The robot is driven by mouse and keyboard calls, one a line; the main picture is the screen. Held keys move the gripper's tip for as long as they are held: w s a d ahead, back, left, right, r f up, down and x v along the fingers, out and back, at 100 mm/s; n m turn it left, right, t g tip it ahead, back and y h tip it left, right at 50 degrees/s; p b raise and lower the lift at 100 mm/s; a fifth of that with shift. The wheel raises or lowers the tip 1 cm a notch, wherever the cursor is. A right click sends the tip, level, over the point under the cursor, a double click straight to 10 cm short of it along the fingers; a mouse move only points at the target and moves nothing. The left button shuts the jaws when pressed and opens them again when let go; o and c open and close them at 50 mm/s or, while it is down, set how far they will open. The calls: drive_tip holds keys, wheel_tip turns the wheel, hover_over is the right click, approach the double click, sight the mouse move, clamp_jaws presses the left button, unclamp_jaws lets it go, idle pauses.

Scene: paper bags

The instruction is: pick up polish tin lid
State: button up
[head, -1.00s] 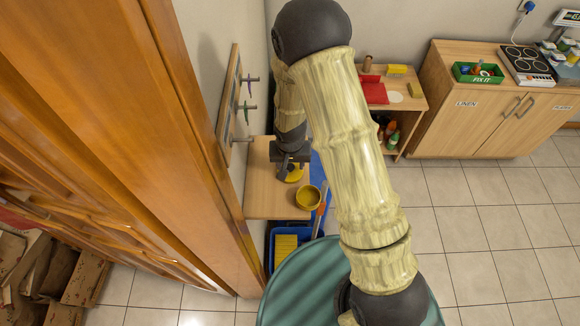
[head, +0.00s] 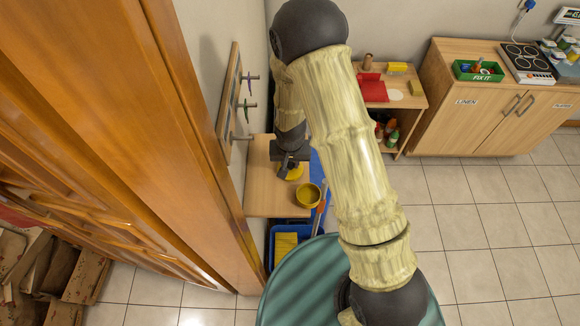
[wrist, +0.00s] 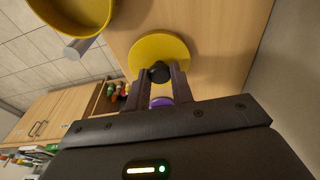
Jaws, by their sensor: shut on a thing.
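The polish tin lid is a flat yellow disc (wrist: 160,50) with a dark round knob. It shows partly under my gripper in the head view (head: 296,172). My gripper (wrist: 157,76) is shut on the lid's knob, with the fingers on either side of it. I cannot tell whether the lid rests on the wooden shelf or is just above it. An open yellow tin (head: 308,195) stands on the shelf at the front right of the lid. It also shows at the top left of the wrist view (wrist: 75,12).
The wooden shelf (head: 262,190) is bare left of the lid. A wall panel with pegs (head: 230,105) rises close on the left. A blue crate (head: 283,240) sits below. A pole (head: 321,205) stands close right of the tin. A low shelf unit (head: 405,120) stands behind.

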sight(290, 165)
wheel_tip(290, 165, up, 10)
drive_tip(key=b, duration=0.3)
idle(0.5)
idle(0.5)
